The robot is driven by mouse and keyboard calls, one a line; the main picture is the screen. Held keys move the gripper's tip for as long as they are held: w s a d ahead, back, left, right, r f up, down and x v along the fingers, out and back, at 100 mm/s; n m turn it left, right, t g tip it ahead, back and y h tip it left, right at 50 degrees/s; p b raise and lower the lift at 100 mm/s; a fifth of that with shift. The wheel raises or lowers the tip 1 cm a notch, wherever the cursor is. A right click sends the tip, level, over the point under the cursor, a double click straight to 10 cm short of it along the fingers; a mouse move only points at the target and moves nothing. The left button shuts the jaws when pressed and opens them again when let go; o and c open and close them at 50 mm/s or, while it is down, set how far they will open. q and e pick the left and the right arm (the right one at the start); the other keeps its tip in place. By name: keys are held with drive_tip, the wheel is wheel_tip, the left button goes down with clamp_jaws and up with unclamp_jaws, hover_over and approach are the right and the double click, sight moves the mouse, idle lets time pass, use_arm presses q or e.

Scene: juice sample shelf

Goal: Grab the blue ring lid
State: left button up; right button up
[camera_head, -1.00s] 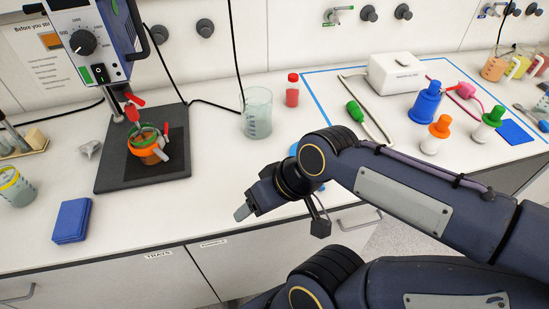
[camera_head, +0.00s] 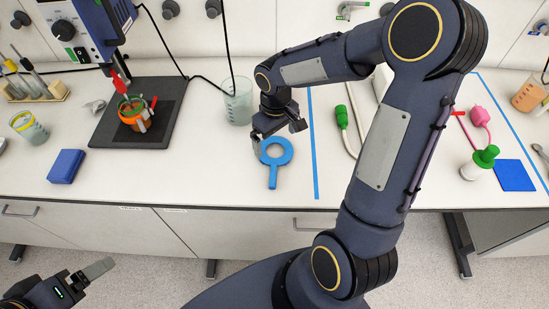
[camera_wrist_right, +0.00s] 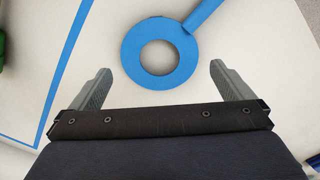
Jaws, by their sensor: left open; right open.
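The blue ring lid (camera_head: 288,151) lies flat on the white bench in the head view, a flat ring with a straight handle pointing toward the front edge. It also shows in the right wrist view (camera_wrist_right: 136,67), with its handle running to the upper right. My right gripper (camera_head: 257,147) is open at the ring's far left side. In the right wrist view its two fingers (camera_wrist_right: 160,85) stand apart on either side of the ring, with nothing between them touching. My left gripper (camera_head: 95,272) is open and empty at the lower left, in front of the bench.
A clear beaker (camera_head: 238,104) stands just behind and left of my right gripper. A blue block (camera_head: 66,166) lies left. Blue tape (camera_head: 314,160) runs right of the ring. The front bench middle is clear.

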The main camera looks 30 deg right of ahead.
sight(276, 154)
wheel_tip(276, 154, down, 4)
drive_tip(key=shift+s+d+f+p, duration=0.15)
drive_tip(key=shift+f+p, duration=0.1)
drive_tip(key=shift+p, duration=0.15)
drive_tip(key=c, duration=0.6)
drive_tip(key=shift+r, duration=0.15)
